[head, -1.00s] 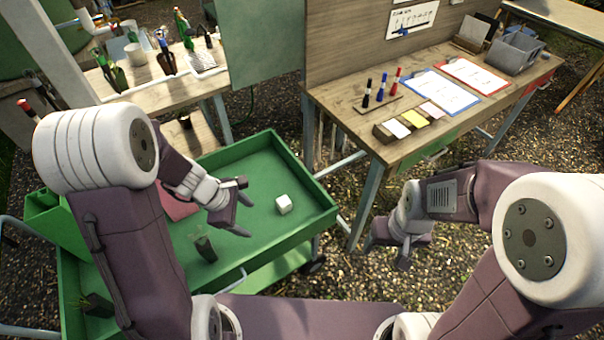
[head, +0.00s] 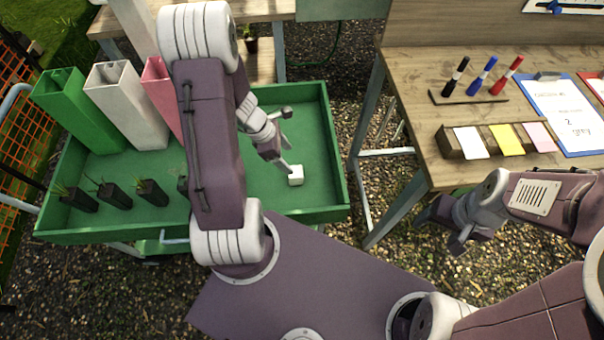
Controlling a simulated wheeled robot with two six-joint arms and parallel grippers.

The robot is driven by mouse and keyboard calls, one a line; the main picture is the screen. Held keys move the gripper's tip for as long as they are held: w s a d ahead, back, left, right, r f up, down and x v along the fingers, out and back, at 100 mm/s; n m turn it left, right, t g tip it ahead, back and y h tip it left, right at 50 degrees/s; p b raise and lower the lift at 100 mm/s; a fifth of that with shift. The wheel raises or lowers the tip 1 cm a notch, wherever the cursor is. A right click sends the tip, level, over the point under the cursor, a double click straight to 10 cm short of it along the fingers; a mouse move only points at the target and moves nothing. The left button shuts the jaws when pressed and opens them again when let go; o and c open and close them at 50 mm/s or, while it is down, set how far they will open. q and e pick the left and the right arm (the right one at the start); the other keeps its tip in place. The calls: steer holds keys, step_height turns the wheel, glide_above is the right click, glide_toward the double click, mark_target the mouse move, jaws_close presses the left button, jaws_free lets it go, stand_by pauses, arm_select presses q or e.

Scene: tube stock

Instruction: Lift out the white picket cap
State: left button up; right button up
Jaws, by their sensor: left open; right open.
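A small white block-like cap (head: 296,175) lies on the floor of the green cart tray (head: 338,150), near its right wall. A white square tube (head: 135,110) stands open-topped at the tray's left, between a green tube (head: 80,110) and a pink tube (head: 162,90), which my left arm partly hides. My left gripper (head: 286,140) is open and empty, just above and left of the white cap; I cannot tell if it touches it. My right gripper (head: 440,228) is open and empty, beside the wooden table's front edge.
Several small potted seedlings (head: 150,192) stand along the tray's front left. The wooden table (head: 410,115) at right holds markers on a stand (head: 482,78), a card box (head: 495,140) and a clipboard (head: 570,115). Gravel shows between cart and table.

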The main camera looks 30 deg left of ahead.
mark_target(296, 175)
arm_select(q)
step_height(296, 175, down, 4)
steer(key=shift+d+r+b, duration=0.1)
steer(key=shift+d+b, duration=0.05)
steer(key=shift+b, duration=1)
steer(key=shift+w+d+f, duration=0.1)
steer(key=shift+f, duration=0.3)
steer(key=b+x, duration=0.3)
steer(key=x, duration=0.2)
steer(key=shift+d+f, duration=0.15)
